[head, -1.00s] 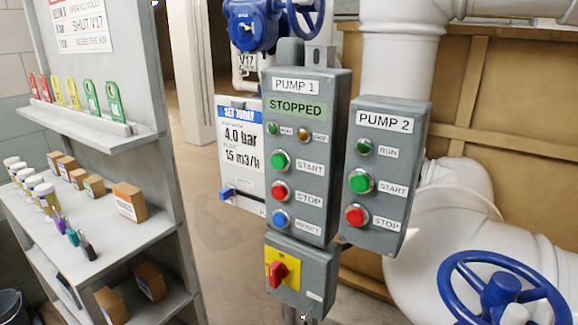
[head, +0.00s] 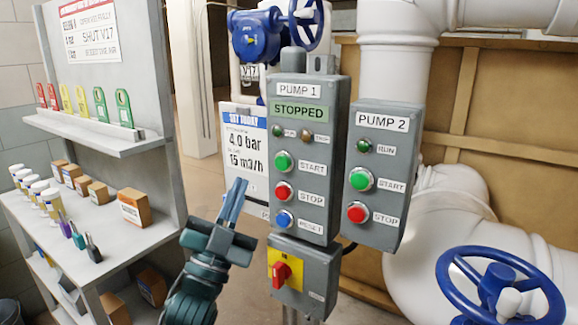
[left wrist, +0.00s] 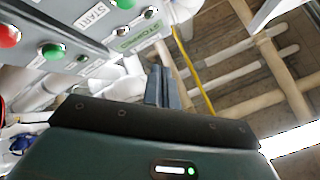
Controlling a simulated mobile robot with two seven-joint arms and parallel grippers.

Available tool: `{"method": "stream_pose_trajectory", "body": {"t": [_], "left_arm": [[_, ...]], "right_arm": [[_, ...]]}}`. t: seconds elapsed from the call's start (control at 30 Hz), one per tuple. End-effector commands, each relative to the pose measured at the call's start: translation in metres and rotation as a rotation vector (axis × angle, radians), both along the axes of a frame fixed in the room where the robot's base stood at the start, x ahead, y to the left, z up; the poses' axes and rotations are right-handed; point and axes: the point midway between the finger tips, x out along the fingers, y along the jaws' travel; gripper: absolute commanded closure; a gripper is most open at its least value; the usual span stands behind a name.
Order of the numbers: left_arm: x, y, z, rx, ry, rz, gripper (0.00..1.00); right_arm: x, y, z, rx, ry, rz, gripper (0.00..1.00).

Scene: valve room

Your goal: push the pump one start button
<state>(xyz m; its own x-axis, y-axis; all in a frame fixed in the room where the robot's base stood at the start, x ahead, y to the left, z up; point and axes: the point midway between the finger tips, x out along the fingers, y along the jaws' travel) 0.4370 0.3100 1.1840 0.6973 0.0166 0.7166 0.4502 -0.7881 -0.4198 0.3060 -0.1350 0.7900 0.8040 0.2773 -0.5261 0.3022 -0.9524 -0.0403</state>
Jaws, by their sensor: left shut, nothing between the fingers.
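The pump 1 panel (head: 309,145) is a grey box in the middle of the head view. Its display reads STOPPED. Its green start button (head: 284,162) sits above the red stop button (head: 284,191) and the blue reset button (head: 285,219). My left gripper (head: 236,190) is shut and empty, fingers pointing up, to the left of the panel and lower than the start button, apart from it. In the left wrist view the fingers (left wrist: 161,85) are together, and a green button (left wrist: 52,50) shows at upper left near a START label. My right gripper is not in view.
The pump 2 panel (head: 382,175) stands close on the right with its own green start button (head: 362,179). A red-yellow switch (head: 282,271) is below pump 1. A white notice board (head: 245,150) hangs behind. Shelves (head: 90,240) stand left; a blue handwheel (head: 500,285) is lower right.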

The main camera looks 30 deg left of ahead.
Motion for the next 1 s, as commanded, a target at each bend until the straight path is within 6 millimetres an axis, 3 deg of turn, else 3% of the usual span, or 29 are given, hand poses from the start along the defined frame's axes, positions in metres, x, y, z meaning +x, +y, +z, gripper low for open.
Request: {"method": "stream_pose_trajectory", "body": {"t": [0.37,1.0], "left_arm": [[0.005,-0.001,-0.001,-0.002,0.002,-0.001,1.00],[0.081,-0.007,-0.002,-0.002,0.004,-0.001,1.00]], "right_arm": [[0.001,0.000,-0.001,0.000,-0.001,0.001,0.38],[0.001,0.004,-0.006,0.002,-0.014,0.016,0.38]]}}
